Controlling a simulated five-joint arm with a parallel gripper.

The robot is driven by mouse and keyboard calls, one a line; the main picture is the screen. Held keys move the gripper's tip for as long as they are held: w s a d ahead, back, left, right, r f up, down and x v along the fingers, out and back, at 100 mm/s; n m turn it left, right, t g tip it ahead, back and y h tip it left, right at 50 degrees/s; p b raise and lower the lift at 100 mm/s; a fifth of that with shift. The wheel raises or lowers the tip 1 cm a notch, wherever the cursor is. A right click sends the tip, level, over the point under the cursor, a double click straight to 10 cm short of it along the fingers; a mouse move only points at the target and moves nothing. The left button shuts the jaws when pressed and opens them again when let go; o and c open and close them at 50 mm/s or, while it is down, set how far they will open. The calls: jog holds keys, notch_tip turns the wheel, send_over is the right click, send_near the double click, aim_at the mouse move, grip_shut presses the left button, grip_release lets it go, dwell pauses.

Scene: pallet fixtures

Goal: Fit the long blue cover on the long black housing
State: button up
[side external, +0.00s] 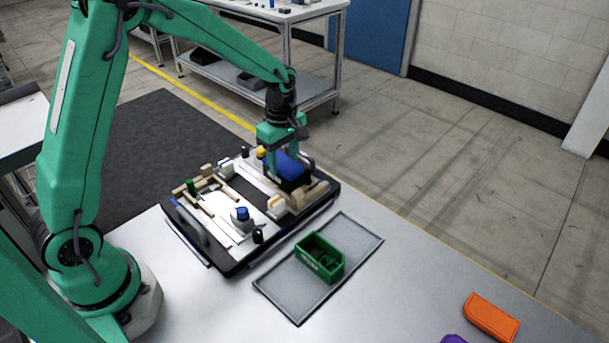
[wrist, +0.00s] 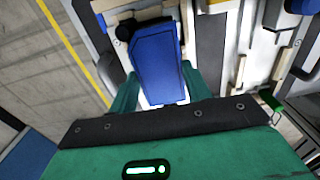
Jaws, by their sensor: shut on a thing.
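The long blue cover (wrist: 158,62) is between my gripper's two fingers (wrist: 158,92) in the wrist view. My gripper (side external: 288,160) is shut on it. In the side view the blue cover (side external: 286,165) shows at the right back part of the pallet, under my gripper. A black part, which looks like the long black housing (side external: 291,184), shows just below the cover's near end. I cannot tell whether the cover is seated on it or held just above it.
The pallet (side external: 243,262) carries wooden blocks, white strips, a green peg (side external: 191,187) and a blue-and-white part (side external: 241,217). A green bin (side external: 320,258) stands on a grey mat (side external: 284,285). An orange piece (side external: 491,317) and a purple piece (side external: 453,339) lie at the right front.

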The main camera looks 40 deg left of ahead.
aim_at(284, 162)
jog(key=shift+f, duration=0.1)
dwell(0.3)
jog(key=o, duration=1)
jog(key=shift+o, duration=0.2)
notch_tip(284, 162, up, 7)
jog(key=shift+r, duration=0.45)
jog(key=shift+r, duration=0.1)
